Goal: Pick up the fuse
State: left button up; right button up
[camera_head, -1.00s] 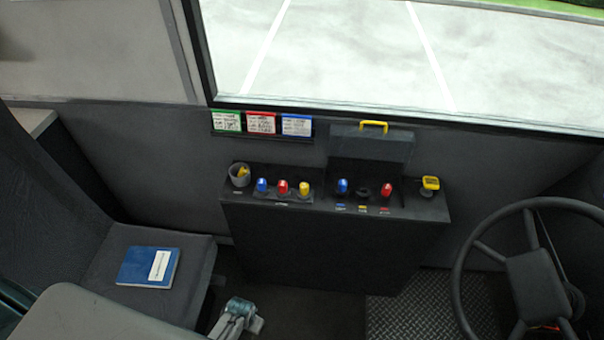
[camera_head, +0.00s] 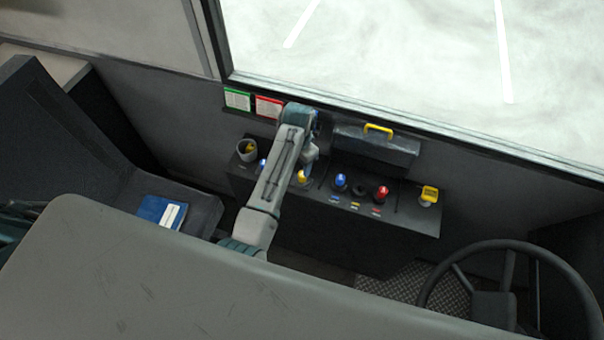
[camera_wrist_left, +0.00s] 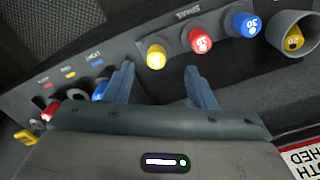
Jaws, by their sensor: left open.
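My left gripper (camera_head: 309,160) is open above the dark console (camera_head: 345,222), its fingers (camera_wrist_left: 159,75) pointing toward the row labelled SPARE. In the left wrist view the yellow fuse (camera_wrist_left: 156,56) stands just beyond the gap between the fingertips, not gripped. In the head view this yellow fuse (camera_head: 302,177) shows below the gripper. A red fuse (camera_wrist_left: 200,40) and a blue fuse (camera_wrist_left: 244,25) stand in the same row; my arm hides the red one from the head. To the right are another blue fuse (camera_head: 340,181), an empty dark socket (camera_head: 360,188) and another red fuse (camera_head: 381,193).
A round cup (camera_head: 246,155) with something yellow in it stands at the console's left end. A yellow device (camera_head: 429,195) is at its right end. A raised lid with a yellow handle (camera_head: 379,129) stands behind. A steering wheel (camera_head: 428,282) is at right, a blue book (camera_head: 160,211) on the seat.

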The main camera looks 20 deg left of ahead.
aim_at(302, 178)
pick_arm(q)
jog(key=shift+w+d+f, duration=0.1)
jog(key=shift+f, duration=0.55)
jog(key=shift+w+d+f, duration=0.15)
jog(key=shift+f, duration=0.2)
jog(key=f, duration=0.1)
jog(key=f+p, duration=0.1)
jog(key=f, duration=0.1)
jog(key=shift+w+d+f, duration=0.1)
jog(key=shift+w+d, duration=0.05)
jog(key=shift+d, duration=0.05)
jog(key=shift+f+p, duration=0.3)
jog(key=shift+f, duration=0.35)
jog(key=c, duration=1)
jog(key=shift+c, duration=0.2)
jog(key=shift+r, duration=0.15)
